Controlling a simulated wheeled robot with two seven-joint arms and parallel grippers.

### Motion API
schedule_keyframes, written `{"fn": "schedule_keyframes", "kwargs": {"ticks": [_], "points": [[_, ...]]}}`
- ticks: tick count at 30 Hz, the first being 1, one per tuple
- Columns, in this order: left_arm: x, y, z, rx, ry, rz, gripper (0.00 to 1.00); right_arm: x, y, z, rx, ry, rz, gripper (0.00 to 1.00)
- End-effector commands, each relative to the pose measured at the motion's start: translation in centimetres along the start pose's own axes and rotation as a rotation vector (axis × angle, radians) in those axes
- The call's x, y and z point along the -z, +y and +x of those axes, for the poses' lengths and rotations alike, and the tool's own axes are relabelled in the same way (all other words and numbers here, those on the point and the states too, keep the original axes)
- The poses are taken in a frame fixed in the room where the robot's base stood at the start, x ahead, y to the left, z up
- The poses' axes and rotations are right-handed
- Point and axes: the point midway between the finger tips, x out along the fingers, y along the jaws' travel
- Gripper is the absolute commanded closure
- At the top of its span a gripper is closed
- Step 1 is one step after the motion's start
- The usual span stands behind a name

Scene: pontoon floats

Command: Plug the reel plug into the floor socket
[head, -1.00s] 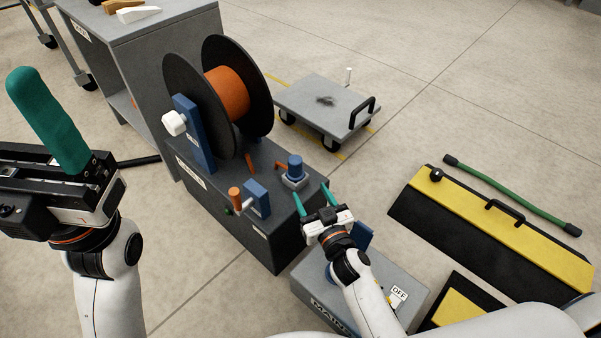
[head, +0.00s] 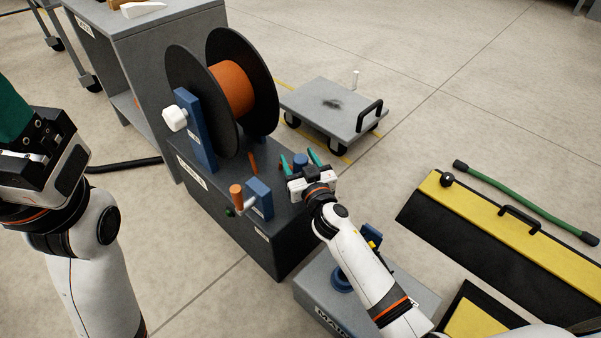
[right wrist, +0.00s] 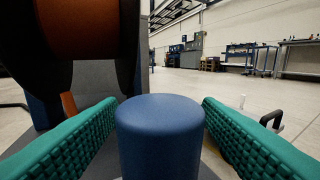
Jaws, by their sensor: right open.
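The reel plug, a blue cylinder (head: 300,158), stands upright on the dark reel box (head: 262,246). My right gripper (head: 299,163) is open, with its two green fingers on either side of the plug. In the right wrist view the plug's blue top (right wrist: 160,125) stands between the spread fingers, with a gap visible on each side. A round blue fitting, seemingly the socket (head: 342,279), is on the grey box marked MAIN, partly hidden by my right arm. My left gripper (head: 14,108) is at the left edge, cut off by the frame; its jaw state is unclear.
The cable reel (head: 236,88) with orange cable rises behind the plug. A grey wheeled cart (head: 325,108) stands beyond. A yellow-black ramp (head: 490,232) and a green hose (head: 525,201) lie at right. A grey cabinet (head: 150,60) is at back left.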

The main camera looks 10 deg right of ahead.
Motion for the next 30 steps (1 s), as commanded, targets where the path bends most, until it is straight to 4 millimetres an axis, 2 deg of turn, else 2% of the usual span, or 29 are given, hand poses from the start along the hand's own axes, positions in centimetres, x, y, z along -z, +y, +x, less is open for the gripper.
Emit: {"fn": "schedule_keyframes", "kwargs": {"ticks": [8, 11, 18, 26, 30], "points": [[-0.1, 0.0, 0.1, 0.002, -0.004, 0.001, 0.28, 0.0, 0.0, 0.5, 0.000, 0.001, 0.000, 0.41], [-0.1, 0.0, 0.1, 0.002, -0.004, 0.001, 0.28, 0.0, 0.0, 0.5, 0.000, 0.001, 0.000, 0.54], [-0.1, -0.1, 0.1, 0.002, -0.003, 0.000, 0.28, -0.1, 0.0, 0.5, 0.000, 0.000, 0.001, 0.92], [-0.1, 0.0, 0.2, 0.002, -0.004, 0.000, 0.28, -0.2, 0.0, 0.5, 0.000, 0.000, 0.001, 0.92], [-0.1, 0.1, 0.7, 0.000, -0.010, -0.001, 0.28, -1.1, 0.0, 0.5, 0.000, -0.001, 0.002, 0.92]]}}
